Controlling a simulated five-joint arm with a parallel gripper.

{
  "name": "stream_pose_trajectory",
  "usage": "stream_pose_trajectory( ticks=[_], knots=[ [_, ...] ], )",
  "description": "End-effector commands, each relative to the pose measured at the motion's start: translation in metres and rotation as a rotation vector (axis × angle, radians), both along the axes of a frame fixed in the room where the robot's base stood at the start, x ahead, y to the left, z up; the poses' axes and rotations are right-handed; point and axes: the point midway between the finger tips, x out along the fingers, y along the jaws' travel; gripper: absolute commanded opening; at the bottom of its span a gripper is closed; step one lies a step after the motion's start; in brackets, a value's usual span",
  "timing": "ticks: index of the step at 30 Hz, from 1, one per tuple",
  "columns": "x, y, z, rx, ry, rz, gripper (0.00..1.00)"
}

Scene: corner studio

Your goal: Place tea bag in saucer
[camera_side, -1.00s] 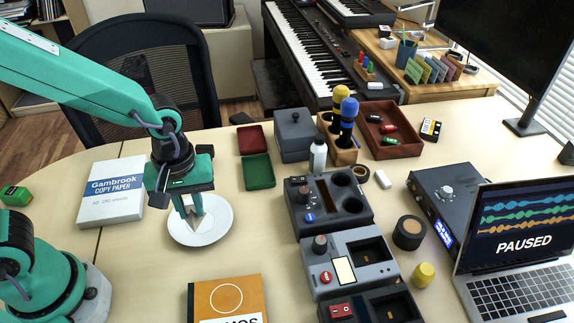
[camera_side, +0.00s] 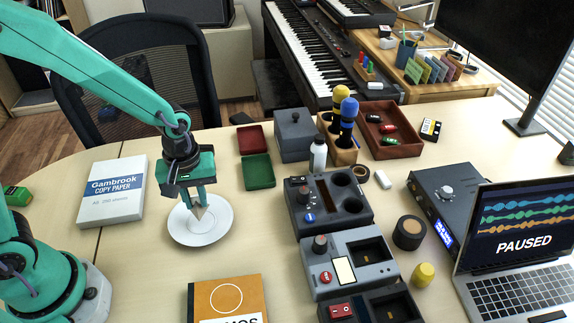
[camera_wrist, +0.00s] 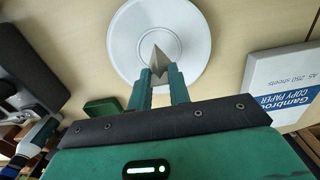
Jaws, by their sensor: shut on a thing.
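A white saucer (camera_side: 215,233) lies on the table in the side view; it also shows in the wrist view (camera_wrist: 190,30). My gripper (camera_side: 197,204) is over the saucer, fingers pointing down. Its fingers are shut on the tea bag (camera_side: 199,213), a small pale pyramid, which shows in the wrist view (camera_wrist: 158,62) between the fingertips (camera_wrist: 159,76). The tea bag is over the middle of the saucer; I cannot tell whether it touches the surface. Its upper part is hidden by the fingers.
A copy paper pack (camera_side: 112,192) lies left of the saucer. A green tray (camera_side: 258,171) and a red tray (camera_side: 251,138) sit behind to the right. Grey devices (camera_side: 328,205) stand to the right, and an orange book (camera_side: 228,297) lies in front. Bare table surrounds the saucer.

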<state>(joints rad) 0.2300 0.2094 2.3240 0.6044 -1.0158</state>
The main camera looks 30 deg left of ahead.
Motion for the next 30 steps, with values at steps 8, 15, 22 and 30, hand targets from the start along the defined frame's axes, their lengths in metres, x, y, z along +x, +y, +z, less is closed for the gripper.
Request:
stream_pose_trajectory(
  ticks=[8,15,22,30],
  knots=[
    [-0.001,0.000,-0.025,0.001,0.002,0.000,0.00],
    [-0.001,0.000,-0.027,0.001,0.001,0.000,0.00],
    [0.000,0.000,-0.029,0.001,0.001,0.000,0.21],
    [0.000,0.000,-0.029,0.000,0.000,0.000,0.41]
  ],
)
